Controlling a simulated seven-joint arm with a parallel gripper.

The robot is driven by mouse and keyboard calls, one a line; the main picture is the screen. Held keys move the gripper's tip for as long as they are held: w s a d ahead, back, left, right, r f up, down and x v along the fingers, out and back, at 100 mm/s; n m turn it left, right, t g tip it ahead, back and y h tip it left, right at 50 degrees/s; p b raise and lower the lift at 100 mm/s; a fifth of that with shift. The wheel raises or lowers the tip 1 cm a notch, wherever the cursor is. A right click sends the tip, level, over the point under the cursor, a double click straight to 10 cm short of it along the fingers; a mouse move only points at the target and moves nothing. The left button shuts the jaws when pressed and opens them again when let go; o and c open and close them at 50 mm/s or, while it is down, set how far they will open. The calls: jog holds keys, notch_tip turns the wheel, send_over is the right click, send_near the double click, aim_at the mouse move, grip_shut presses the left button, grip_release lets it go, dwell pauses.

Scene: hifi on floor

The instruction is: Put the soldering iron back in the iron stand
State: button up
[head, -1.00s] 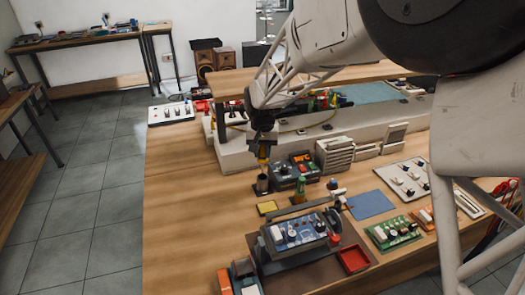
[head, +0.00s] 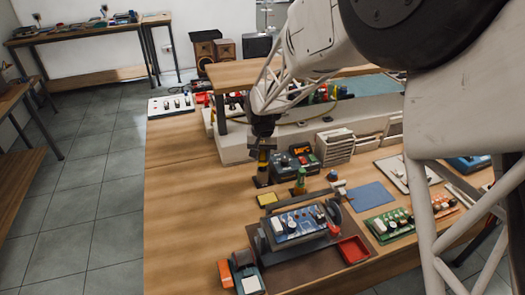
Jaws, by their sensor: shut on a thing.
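My gripper (head: 263,143) points straight down at the back of the workbench. It is shut on the soldering iron (head: 263,157), which hangs upright with a yellowish band on its dark handle. The iron stand (head: 262,181) is a small dark holder on the bench directly below the iron. The iron's lower end meets the top of the stand in the head view. It is too small to tell whether the tip is inside it or just in front of or above it.
A dark station with a red display (head: 296,163) and a green bottle (head: 300,181) stand just right of the stand. A yellow sponge tray (head: 267,199) lies in front. A blue circuit board in a holder (head: 298,226) is nearer. The bench's left side is clear.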

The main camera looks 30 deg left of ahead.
jog(key=shift+f, duration=1)
jog(key=o, duration=1.5)
jog(key=shift+r, duration=0.1)
jog(key=shift+r, duration=3.4)
jog(key=shift+d, duration=0.1)
